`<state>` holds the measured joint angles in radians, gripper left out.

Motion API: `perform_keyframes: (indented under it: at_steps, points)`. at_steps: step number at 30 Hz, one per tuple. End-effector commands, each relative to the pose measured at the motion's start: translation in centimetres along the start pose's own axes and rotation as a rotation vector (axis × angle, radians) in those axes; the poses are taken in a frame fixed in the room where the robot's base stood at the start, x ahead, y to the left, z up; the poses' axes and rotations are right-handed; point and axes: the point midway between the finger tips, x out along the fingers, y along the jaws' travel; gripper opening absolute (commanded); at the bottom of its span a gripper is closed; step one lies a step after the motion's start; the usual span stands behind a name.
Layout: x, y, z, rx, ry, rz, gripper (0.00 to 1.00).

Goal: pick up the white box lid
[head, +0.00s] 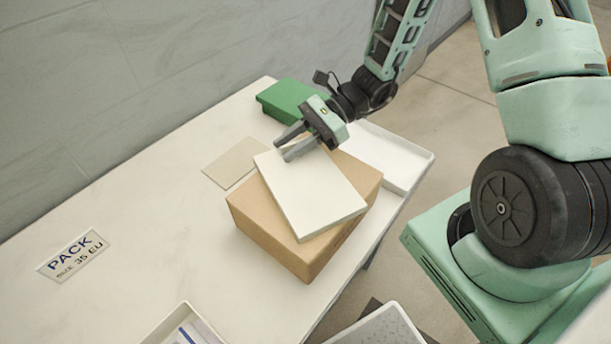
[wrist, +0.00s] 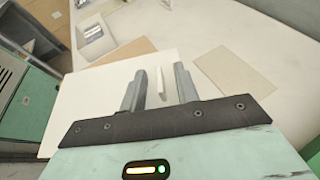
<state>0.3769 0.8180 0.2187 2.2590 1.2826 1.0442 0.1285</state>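The white box lid (head: 312,192) lies flat, turned slightly askew, on top of a closed brown cardboard box (head: 292,248). It also shows below the fingers in the wrist view (wrist: 92,100). My gripper (head: 290,144) is over the lid's far left end, with its fingers apart. In the wrist view my gripper (wrist: 158,80) shows a clear gap between the fingers. A narrow pale strip stands out in that gap; I cannot tell what it is. I cannot tell whether the fingertips touch the lid.
A green box (head: 285,100) and a thin beige sheet (head: 233,163) lie behind the brown box. A shallow white tray (head: 400,155) is at the table's right edge. A "PACK SIZE 35 EU" sign (head: 73,254) lies at left. An open white container (head: 185,328) is in front. The table's left middle is clear.

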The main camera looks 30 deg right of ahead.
Motion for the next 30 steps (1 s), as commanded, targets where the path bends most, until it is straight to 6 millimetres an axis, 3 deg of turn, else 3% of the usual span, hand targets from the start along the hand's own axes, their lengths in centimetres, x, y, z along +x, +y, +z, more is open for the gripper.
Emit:
perform_keyframes:
  at_steps: [5,9,23,30]
  points:
    - [0.0,0.0,0.0,-0.001,0.000,0.000,0.31]
    - [0.0,0.0,0.0,-0.001,0.000,0.000,0.00]
    - [-0.2,-0.1,0.5,-0.002,0.001,-0.001,0.00]
    - [-1.4,-0.1,3.4,-0.006,0.003,-0.002,0.00]
